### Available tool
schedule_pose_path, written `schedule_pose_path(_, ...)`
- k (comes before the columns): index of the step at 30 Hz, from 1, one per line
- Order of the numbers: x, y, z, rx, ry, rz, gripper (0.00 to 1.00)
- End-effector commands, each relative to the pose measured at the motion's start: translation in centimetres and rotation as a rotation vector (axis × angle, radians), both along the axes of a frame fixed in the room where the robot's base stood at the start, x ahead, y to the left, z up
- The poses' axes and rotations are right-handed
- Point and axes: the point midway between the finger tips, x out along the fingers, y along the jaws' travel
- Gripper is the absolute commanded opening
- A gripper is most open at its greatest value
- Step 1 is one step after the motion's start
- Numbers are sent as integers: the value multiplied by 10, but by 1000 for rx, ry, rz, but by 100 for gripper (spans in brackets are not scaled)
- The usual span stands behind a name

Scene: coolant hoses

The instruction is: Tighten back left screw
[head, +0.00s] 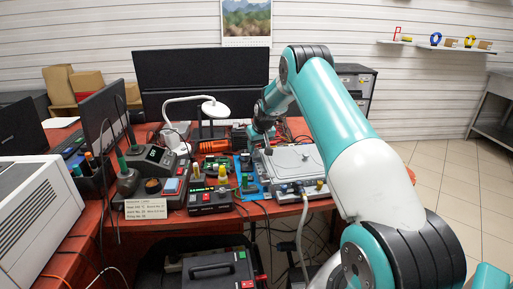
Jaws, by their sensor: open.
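A flat grey box (293,160) lies at the right front of the red bench, with hose fittings on its front side. The individual screws are too small to make out, so I cannot tell the back left screw from here. My gripper (268,148) points down at the back left of the grey box. It is small and partly lost against my arm; its jaws are open. I cannot tell whether it touches the box or a screw.
A blue mat (262,191) and a green circuit board (216,162) lie left of the box. A white lamp (214,108), a soldering station (152,158) and black monitors (200,75) crowd the bench (90,235). The tiled floor (440,170) at right is clear.

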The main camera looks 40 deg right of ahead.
Motion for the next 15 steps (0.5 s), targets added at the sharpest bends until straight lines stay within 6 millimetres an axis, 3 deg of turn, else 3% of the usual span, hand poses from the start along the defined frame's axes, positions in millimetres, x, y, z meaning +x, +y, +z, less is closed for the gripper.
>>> schedule_pose_path(6,6,-2,-16,0,0,0,47)
schedule_pose_path(15,7,-2,-17,0,-1,0,44)
